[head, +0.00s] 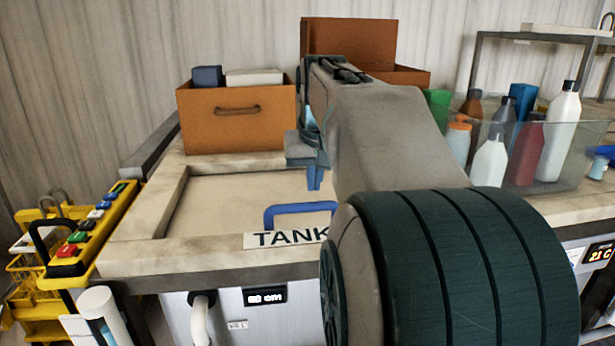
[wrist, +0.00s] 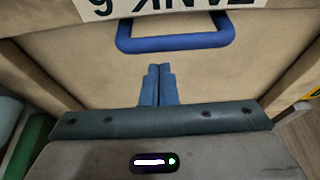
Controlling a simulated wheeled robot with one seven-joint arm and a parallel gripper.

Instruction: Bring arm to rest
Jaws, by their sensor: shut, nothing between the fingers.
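My gripper (head: 314,178) is shut and empty, with its blue fingers pointing down above the beige tank lid. In the wrist view the fingertips (wrist: 158,70) are together over the bare lid. My arm stretches forward from the lower right in the head view and hides part of the lid. The lid (head: 225,208) lies in a raised rim and has a blue handle (head: 285,212) near its front edge. The handle also shows in the wrist view (wrist: 175,44), apart from the fingers. A label reading TANK (head: 270,240) is on the front rim, partly hidden by my arm.
A brown box (head: 237,128) with a handle stands behind the lid. A clear bin (head: 553,165) of several bottles stands at the right. A yellow control panel (head: 95,228) with coloured buttons is at the left. A white pipe (head: 200,318) is at the front.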

